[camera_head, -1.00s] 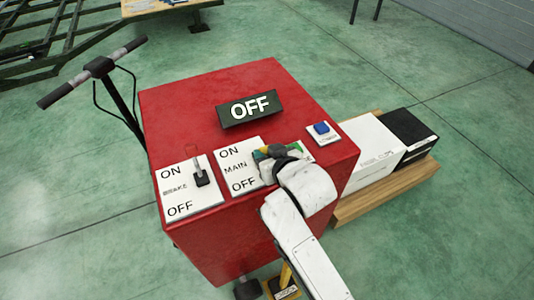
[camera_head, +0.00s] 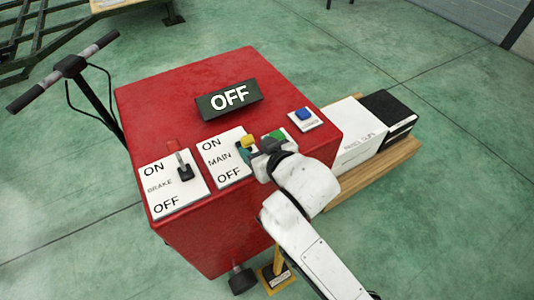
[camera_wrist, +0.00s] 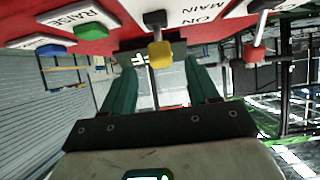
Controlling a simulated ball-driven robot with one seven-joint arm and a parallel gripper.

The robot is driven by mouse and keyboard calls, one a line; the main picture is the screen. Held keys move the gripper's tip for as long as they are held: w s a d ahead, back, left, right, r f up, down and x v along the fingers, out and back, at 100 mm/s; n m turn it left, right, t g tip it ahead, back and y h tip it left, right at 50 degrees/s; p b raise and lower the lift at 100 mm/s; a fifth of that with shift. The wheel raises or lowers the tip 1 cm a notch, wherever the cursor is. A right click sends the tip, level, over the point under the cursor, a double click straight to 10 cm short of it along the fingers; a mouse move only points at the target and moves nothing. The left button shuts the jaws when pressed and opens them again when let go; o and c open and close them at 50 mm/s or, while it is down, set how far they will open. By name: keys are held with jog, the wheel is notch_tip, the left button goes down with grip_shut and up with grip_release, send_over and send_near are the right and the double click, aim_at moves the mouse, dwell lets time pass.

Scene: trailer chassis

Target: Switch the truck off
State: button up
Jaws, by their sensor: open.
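The red truck box (camera_head: 185,105) has a dark display (camera_head: 229,98) on top that reads OFF. The MAIN switch plate (camera_head: 222,160), with ON at its far end and OFF at its near end, carries a lever with a yellow knob (camera_head: 247,140). My gripper (camera_head: 257,151) is open at the plate's right side, by the knob. In the wrist view, which looks upside down, the knob (camera_wrist: 160,54) appears in line with the gap between my open fingers (camera_wrist: 160,68). No grip on it shows. My gripper hides part of the lever, so its exact position is unclear.
Left of MAIN is the BRAKE plate (camera_head: 159,193) with a dark lever (camera_head: 184,169). Right of it are a green button (camera_head: 274,137) and a blue button (camera_head: 303,114). A handlebar (camera_head: 68,67) rises at the left. White and black boxes (camera_head: 362,127) lie at the right.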

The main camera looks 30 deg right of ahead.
jog(key=v, duration=0.6)
jog(key=shift+f, duration=0.1)
dwell(0.3)
jog(key=s+d+f+g+h, duration=0.1)
jog(key=s+d+f+g, duration=0.6)
jog(key=s+f, duration=0.45)
jog(key=s+f+g, duration=0.4)
jog(key=s+f, duration=0.2)
jog(key=s, duration=0.6)
jog(key=shift+d+f+y, duration=0.2)
jog(key=shift+d+y, duration=0.1)
jog(key=shift+y, duration=0.1)
